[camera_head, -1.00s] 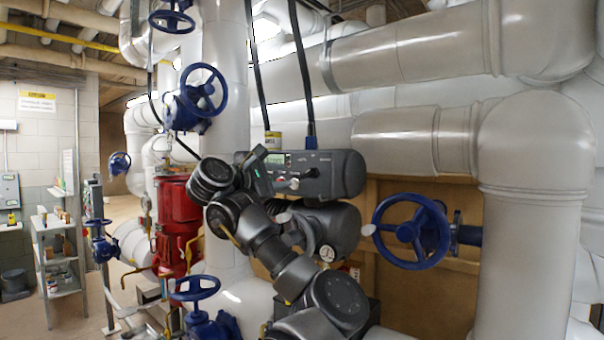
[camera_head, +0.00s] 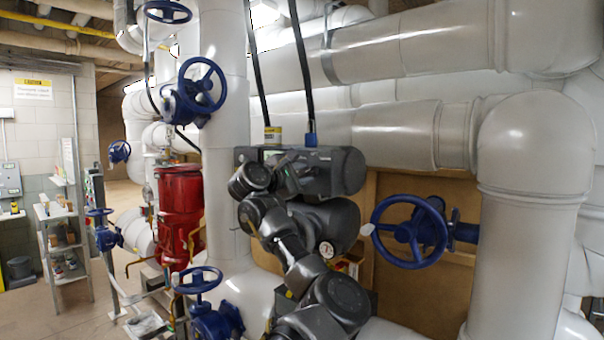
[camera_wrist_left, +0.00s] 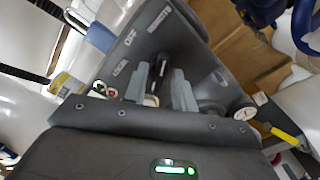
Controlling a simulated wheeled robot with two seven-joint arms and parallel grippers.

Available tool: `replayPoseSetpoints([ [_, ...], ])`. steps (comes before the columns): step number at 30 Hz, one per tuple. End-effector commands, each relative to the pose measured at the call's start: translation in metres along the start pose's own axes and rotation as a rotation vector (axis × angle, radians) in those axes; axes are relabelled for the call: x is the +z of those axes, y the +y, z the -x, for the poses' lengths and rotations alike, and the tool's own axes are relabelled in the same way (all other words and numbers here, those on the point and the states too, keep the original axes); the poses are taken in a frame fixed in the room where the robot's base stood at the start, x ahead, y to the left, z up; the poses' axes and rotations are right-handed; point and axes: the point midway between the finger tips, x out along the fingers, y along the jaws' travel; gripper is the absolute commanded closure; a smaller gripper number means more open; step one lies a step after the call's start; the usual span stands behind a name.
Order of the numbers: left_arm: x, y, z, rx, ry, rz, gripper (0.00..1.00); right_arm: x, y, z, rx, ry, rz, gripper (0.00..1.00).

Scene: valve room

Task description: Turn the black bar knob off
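The dark grey control box (camera_head: 342,170) hangs on the pipework in the middle of the head view. My left arm covers much of its front there, so the knob is hidden. My left gripper (camera_head: 292,175) is at the box's face. In the left wrist view, the black bar knob (camera_wrist_left: 161,66) stands on the box's panel (camera_wrist_left: 190,50), which carries white lettering. The fingers of my left gripper (camera_wrist_left: 160,88) are apart, with the knob between or just beyond their tips. I cannot tell whether they touch it. My right gripper is out of view.
A blue handwheel (camera_head: 411,231) is to the right of the box. Another blue valve (camera_head: 200,283) is low on the left, below a red cylinder (camera_head: 180,210). Thick white pipes enclose the area above and right. Open floor and a shelf (camera_head: 62,240) lie at far left.

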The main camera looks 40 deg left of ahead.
Motion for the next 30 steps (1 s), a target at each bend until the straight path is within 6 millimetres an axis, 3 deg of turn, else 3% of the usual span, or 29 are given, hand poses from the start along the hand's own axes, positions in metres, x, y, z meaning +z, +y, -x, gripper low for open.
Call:
replayPoseSetpoints([
  [1, -0.0001, 0.0001, 0.0002, 0.000, 0.000, 0.000, 0.80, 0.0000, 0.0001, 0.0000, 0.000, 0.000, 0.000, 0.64],
  [6, -0.0001, 0.0001, 0.0003, 0.000, 0.000, 0.000, 1.00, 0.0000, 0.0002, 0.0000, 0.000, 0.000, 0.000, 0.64],
  [19, -0.0004, -0.0010, 0.0002, -0.001, 0.000, 0.063, 1.00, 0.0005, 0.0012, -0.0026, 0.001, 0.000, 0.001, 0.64],
  [30, 0.0002, -0.0013, -0.0001, -0.002, -0.001, 0.351, 1.00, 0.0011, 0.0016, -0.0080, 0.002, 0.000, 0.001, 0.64],
])
